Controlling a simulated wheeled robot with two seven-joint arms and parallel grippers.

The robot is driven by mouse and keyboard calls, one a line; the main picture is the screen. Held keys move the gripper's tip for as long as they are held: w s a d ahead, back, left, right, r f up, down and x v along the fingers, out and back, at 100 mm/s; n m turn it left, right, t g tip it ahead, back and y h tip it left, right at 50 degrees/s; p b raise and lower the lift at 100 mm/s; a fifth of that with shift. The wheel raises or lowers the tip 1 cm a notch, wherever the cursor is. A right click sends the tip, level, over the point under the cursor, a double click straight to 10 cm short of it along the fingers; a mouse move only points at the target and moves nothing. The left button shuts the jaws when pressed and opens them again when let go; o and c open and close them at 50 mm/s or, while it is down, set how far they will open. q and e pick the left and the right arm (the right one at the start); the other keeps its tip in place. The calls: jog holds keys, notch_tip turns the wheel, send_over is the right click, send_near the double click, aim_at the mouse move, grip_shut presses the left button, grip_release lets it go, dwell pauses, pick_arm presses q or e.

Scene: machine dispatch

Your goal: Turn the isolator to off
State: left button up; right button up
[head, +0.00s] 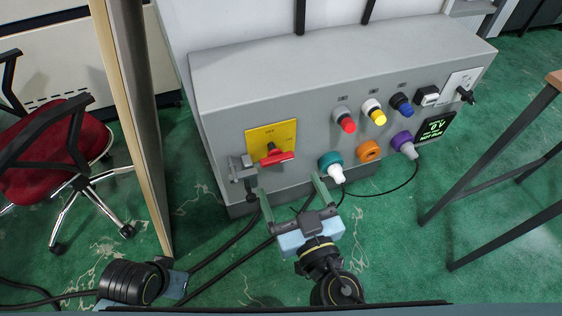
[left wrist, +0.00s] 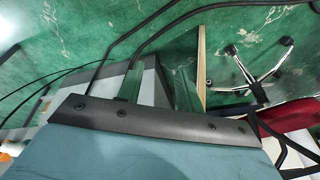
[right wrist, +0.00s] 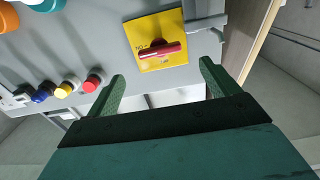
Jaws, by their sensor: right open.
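The isolator is a yellow plate (head: 258,134) with a red handle (head: 279,158) on the front of a grey machine cabinet (head: 330,70). The handle lies roughly crosswise on the plate. In the right wrist view the handle (right wrist: 160,51) and yellow plate (right wrist: 148,27) show ahead of the fingers. My right gripper (head: 290,192) is open and empty, below the handle and apart from it; its spread fingers also show in the right wrist view (right wrist: 162,78). My left gripper (left wrist: 160,88) is low at the left, with its fingers apart and nothing between them.
A grey latch (head: 240,168) sticks out beside the plate. Coloured buttons, including a red one (head: 345,120), and connectors, including a teal one (head: 331,164), are to the right. A wooden panel edge (head: 133,120), a red chair (head: 60,150) and floor cables (head: 225,248) lie left.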

aim_at(278, 161)
jog(key=x, duration=0.6)
jog(key=shift+w+p, duration=0.25)
jog(key=shift+p, duration=0.05)
pick_arm(q)
jog(key=shift+a+f, duration=0.25)
jog(key=shift+f, duration=0.4)
jog(key=shift+a+f, duration=0.2)
jog(key=shift+f, duration=0.4)
pick_arm(e)
jog(key=c, duration=1)
pick_arm(q)
jog(key=shift+f, duration=0.1)
pick_arm(e)
jog(key=shift+n, duration=0.3)
jog(key=shift+n+b, duration=0.3)
jog(key=shift+n, duration=0.1)
pick_arm(q)
jog(key=shift+w+d+r, duration=0.1)
jog(key=shift+d+r, duration=0.15)
jog(key=shift+r, duration=0.6)
jog(key=shift+f, duration=0.1)
pick_arm(e)
jog(key=o, duration=1)
